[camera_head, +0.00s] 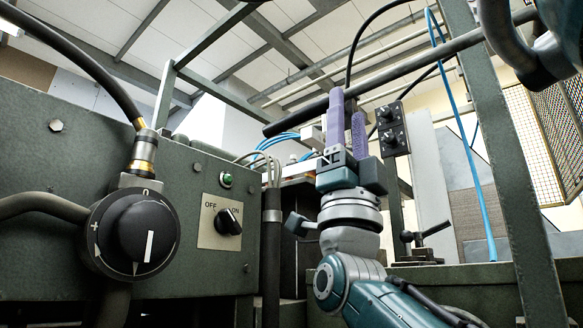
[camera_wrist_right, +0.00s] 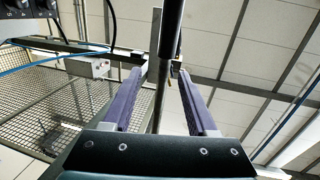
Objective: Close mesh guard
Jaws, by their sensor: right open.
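A wire mesh panel with a yellowish frame (camera_head: 548,130) shows at the right edge of the head view. Wire mesh (camera_wrist_right: 35,105) also fills the left of the wrist view. I cannot tell for sure which mesh is the guard. A long dark bar (camera_head: 412,68) slants up to the right across the head view. My right gripper (camera_head: 347,104) points upward by this bar, its two purple fingers apart. In the wrist view the bar (camera_wrist_right: 171,35) shows in the gap between the fingers; contact is not visible. My left gripper is out of view.
A green control panel (camera_head: 60,150) with a large black rotary switch (camera_head: 146,232) and an OFF/ON knob (camera_head: 228,221) stands at the left. A green post (camera_head: 500,150) and a blue hose (camera_head: 480,190) stand right of the gripper. A black switch box (camera_head: 391,130) hangs just right of the fingers.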

